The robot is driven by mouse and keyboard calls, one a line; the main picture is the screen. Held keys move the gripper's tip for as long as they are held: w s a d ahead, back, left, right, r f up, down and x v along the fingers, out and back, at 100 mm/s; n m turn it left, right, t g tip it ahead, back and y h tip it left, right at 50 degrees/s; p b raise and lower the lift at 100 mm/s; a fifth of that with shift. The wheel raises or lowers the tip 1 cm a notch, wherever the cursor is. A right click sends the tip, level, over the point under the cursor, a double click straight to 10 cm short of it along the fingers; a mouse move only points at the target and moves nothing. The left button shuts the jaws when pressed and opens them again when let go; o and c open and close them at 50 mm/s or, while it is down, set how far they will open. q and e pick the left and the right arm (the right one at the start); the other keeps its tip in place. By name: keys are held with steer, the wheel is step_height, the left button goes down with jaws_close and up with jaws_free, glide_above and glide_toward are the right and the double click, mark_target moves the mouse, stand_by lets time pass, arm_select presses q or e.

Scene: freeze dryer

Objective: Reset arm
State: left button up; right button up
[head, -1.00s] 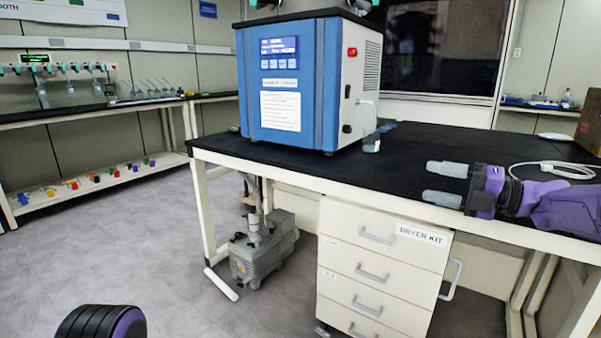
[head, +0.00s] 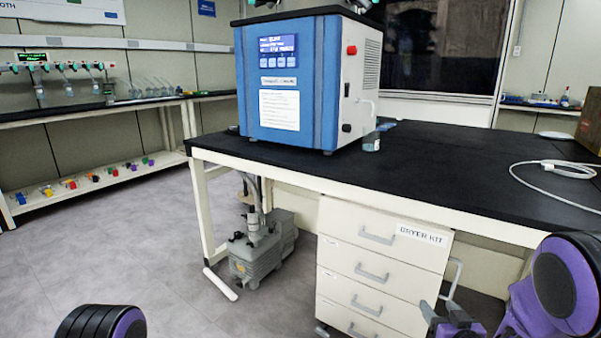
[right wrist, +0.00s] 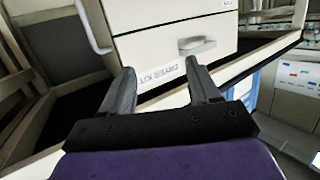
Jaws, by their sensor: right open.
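My right gripper (head: 441,312) is at the lower right of the head view, in front of the white drawer cabinet and below the level of the bench top. Only part of it shows above the bottom edge. In the right wrist view its two grey fingers (right wrist: 160,70) are spread apart with nothing between them, and the cabinet's labelled top drawer lies beyond. My right arm, black and purple, is bent at the lower right. Of my left arm only a black and purple part shows at the bottom left; its gripper is not seen.
The black bench top (head: 440,175) is mostly clear. The drawer cabinet (head: 375,265) and a grey pump (head: 262,250) stand underneath. The floor at left is open.

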steer(key=s+f+m+g+h, duration=0.3)
steer(key=s+f+m+g, duration=0.25)
steer(key=s+f, duration=0.95)
steer(key=s+a+f+g, duration=0.25)
steer(key=s+f, duration=0.25)
steer(key=s, duration=0.6)
steer(key=s+a+f+g, duration=0.1)
steer(key=s+f+g, duration=0.35)
steer(key=s, duration=0.65)
step_height(320, 180, up, 23)
steer(key=p, duration=2.3)
steer(key=shift+d+m, duration=0.15)
steer(key=shift+m, duration=0.2)
